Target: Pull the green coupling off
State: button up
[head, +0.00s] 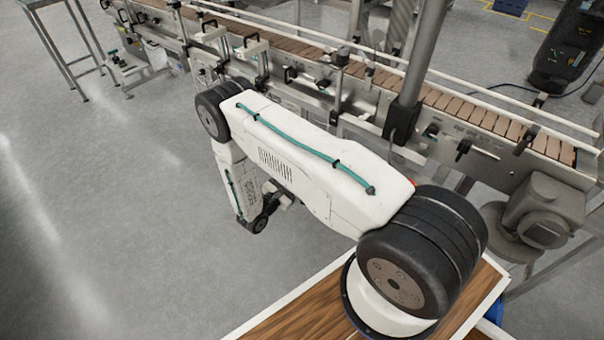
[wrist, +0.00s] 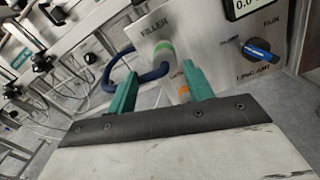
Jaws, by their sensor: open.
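In the wrist view, the green coupling (wrist: 163,47) is a small green ring on the face of a grey panel, just below the lettering "FILLER". An orange ring (wrist: 184,91) is on the panel lower down, partly hidden by the right finger. In the head view I cannot make out the coupling or my fingers.
The panel (wrist: 213,50) carries a blue-handled rotary knob (wrist: 258,50) and a numeric display (wrist: 246,6) at its right. Thin cables hang at the left of the wrist view. In the head view, a conveyor (head: 450,105) runs behind my arm. Open grey floor (head: 110,230) lies to the left.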

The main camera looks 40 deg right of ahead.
jog(key=shift+v, duration=1.5)
